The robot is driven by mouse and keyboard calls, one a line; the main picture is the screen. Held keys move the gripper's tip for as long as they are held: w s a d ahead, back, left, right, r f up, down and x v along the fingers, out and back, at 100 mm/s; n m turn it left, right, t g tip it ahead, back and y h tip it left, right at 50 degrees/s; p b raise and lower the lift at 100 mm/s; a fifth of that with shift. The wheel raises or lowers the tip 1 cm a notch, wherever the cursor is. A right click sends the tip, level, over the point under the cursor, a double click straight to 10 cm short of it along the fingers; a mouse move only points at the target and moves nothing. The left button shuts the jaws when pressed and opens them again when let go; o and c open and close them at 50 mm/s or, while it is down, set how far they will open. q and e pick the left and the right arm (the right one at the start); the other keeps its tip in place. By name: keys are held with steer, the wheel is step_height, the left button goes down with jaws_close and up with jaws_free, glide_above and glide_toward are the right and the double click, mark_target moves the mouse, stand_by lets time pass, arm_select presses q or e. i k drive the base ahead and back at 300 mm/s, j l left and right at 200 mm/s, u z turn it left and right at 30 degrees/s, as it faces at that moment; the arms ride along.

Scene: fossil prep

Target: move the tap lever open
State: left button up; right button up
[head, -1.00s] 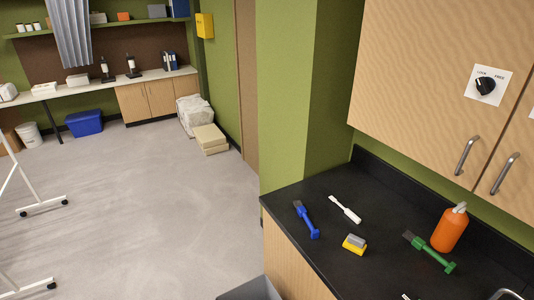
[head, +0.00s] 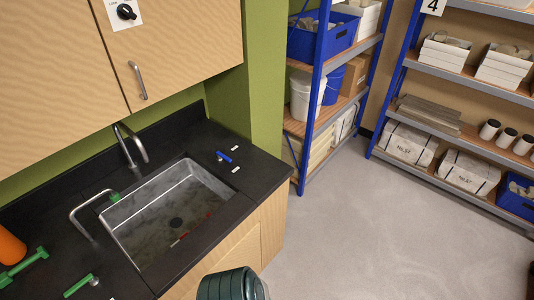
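A black counter (head: 262,168) holds a steel sink (head: 150,247) with a dark drain. A curved steel tap (head: 131,146) stands at the sink's back edge. A second bent steel spout (head: 78,208) with a green tip (head: 113,196) reaches over the sink's left side. A small blue lever (head: 224,157) sits on the counter right of the sink, and a green lever (head: 78,286) sits left of it. Small white labels lie near the blue lever. I cannot tell which of these is the tap lever. Neither of my grippers shows.
An orange bottle (head: 10,246) and a green-handled tool (head: 24,267) lie at the far left. A dark green ribbed container (head: 230,284) stands before the counter. Blue-framed shelves (head: 312,110) stand right. Grey floor (head: 380,225) between is clear.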

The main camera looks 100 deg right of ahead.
mark_target(219, 155)
steer(key=z, duration=2.9)
